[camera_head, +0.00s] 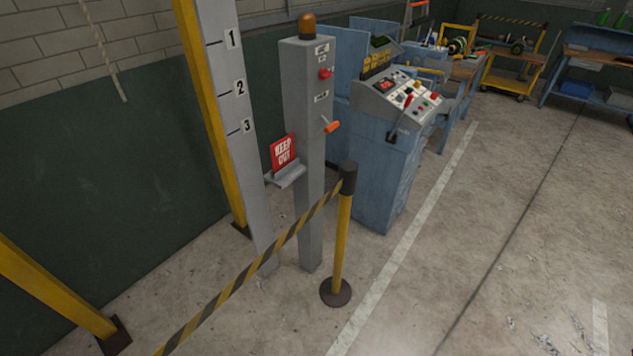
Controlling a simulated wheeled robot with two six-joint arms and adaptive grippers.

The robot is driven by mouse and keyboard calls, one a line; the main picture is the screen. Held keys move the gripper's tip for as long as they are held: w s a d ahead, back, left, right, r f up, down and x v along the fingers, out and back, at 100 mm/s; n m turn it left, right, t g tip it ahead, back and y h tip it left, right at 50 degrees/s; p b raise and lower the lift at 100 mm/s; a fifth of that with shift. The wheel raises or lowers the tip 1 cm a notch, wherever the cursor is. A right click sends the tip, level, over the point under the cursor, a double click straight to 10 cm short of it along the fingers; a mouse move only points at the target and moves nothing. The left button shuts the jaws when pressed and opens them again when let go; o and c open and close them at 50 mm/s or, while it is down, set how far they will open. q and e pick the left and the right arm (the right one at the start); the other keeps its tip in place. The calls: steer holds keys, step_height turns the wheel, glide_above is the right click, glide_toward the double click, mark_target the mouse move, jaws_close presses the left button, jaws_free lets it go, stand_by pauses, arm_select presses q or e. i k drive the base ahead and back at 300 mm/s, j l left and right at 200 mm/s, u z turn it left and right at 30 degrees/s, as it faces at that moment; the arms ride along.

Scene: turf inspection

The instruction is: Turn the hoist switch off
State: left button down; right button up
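A grey post (311,200) stands left of centre with an amber lamp (307,26) on top. A red knob (326,73) sits high on its front face, near small labels too small to read. An orange-handled lever (332,126) sticks out lower on the same face, tilted slightly upward to the right. A label (321,96) sits above the lever. I cannot tell from the labels which of these is the hoist switch. Neither of my grippers is in view.
A yellow stanchion (341,240) with a striped barrier belt (260,261) stands in front of the post. A red "KEEP OUT" sign (283,152) rests on a small shelf. A blue control console (385,175) stands to the right. Open concrete floor (490,230) lies right.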

mark_target(323, 74)
steer(key=i+l, duration=0.15)
steer(key=l, duration=0.25)
steer(key=i+l, duration=0.15)
steer(key=l, duration=0.25)
steer(key=i+l, duration=0.15)
steer(key=l, duration=0.25)
steer(key=i+l, duration=0.15)
steer(key=l, duration=0.25)
steer(key=i+l, duration=0.15)
steer(key=l, duration=0.2)
steer(key=i+l+u, duration=0.1)
steer(key=l, duration=0.3)
steer(key=i+l, duration=0.2)
steer(key=l, duration=0.2)
